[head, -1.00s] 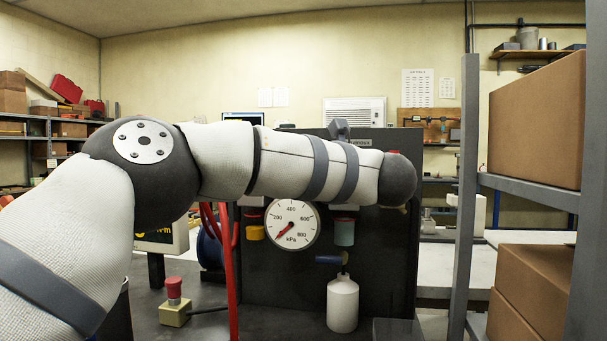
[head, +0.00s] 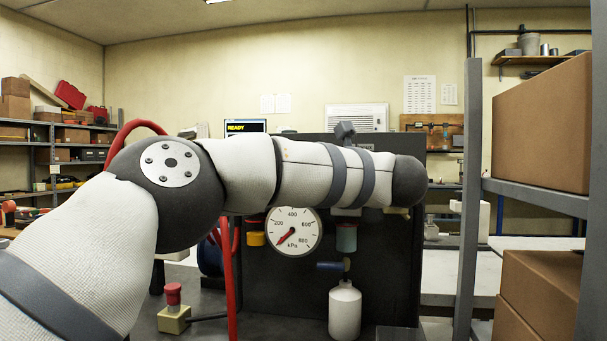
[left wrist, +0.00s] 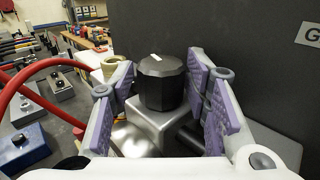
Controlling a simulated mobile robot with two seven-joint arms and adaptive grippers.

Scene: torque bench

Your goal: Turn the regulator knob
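The black faceted regulator knob (left wrist: 161,82) with a white mark on its top sits on a silver block (left wrist: 155,122) in the left wrist view. My left gripper (left wrist: 160,98) has its purple-padded fingers on either side of the knob. A gap shows on the knob's left; the right pad is very close, and I cannot tell if it touches. In the head view my left arm crosses in front of the dark panel (head: 270,290), and the gripper and knob are hidden. The pressure gauge (head: 300,228) has its red needle at the low end. My right gripper is not in view.
A white bottle (head: 344,310) hangs below a teal-topped unit (head: 346,238) on the panel. A red-topped button box (head: 173,318) stands at the front left. A metal shelf with cardboard boxes (head: 545,125) stands close on the right. Red hoses (left wrist: 45,65) run left of the gripper.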

